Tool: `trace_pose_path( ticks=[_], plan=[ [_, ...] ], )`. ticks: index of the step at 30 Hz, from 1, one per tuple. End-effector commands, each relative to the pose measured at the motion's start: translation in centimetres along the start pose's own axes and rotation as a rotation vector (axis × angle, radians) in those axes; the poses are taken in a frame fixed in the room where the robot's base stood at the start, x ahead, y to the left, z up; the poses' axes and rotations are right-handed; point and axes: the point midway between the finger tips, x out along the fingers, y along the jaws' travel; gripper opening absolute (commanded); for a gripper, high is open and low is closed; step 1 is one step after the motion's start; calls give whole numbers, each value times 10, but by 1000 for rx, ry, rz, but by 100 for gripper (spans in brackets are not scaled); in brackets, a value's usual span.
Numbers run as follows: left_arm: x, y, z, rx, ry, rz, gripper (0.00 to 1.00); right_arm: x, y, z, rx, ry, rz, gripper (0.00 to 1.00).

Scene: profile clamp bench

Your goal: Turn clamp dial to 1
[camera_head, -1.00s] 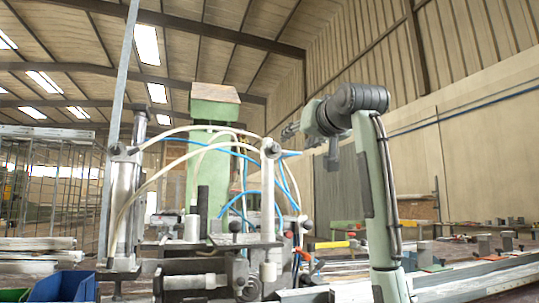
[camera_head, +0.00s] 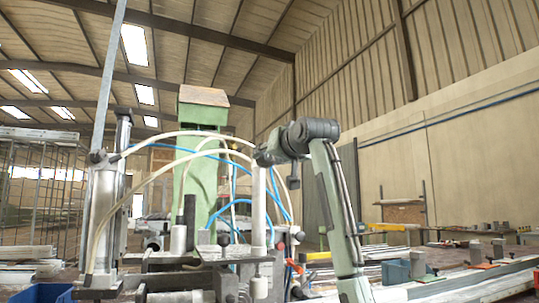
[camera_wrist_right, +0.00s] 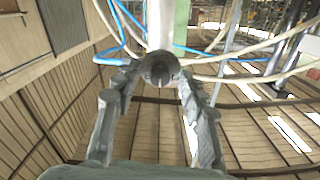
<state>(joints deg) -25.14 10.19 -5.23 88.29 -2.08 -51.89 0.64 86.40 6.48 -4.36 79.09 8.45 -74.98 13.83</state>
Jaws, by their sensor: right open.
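The clamp machine has a white upright cylinder (camera_head: 259,207) at its middle and a metal cylinder (camera_head: 103,215) at its left. No dial with readable numbers shows, so I cannot tell its setting. My right gripper (camera_head: 264,157) is near the top of the white cylinder in the head view. In the right wrist view my right gripper (camera_wrist_right: 150,105) is open, with its two fingers apart. A dark round fitting (camera_wrist_right: 158,70) shows between them; I cannot tell whether they touch it. My left gripper is not in view.
White and blue hoses arch over the machine close to my right gripper. A green column (camera_head: 202,145) stands behind. A blue bin (camera_head: 45,296) is at the lower left. A bench with metal profiles (camera_head: 470,285) lies at the right. The space above the machine is open.

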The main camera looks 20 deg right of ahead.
Motion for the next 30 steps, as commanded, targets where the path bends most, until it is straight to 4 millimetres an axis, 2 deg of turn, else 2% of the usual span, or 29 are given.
trace_pose_path(
  ticks=[6,17,30],
  plan=[
    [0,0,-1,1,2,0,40,0,0,0,0,0,0,42],
    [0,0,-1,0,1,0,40,0,0,0,0,0,1,0],
    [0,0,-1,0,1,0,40,0,1,0,-73,1,2,0]
  ],
)
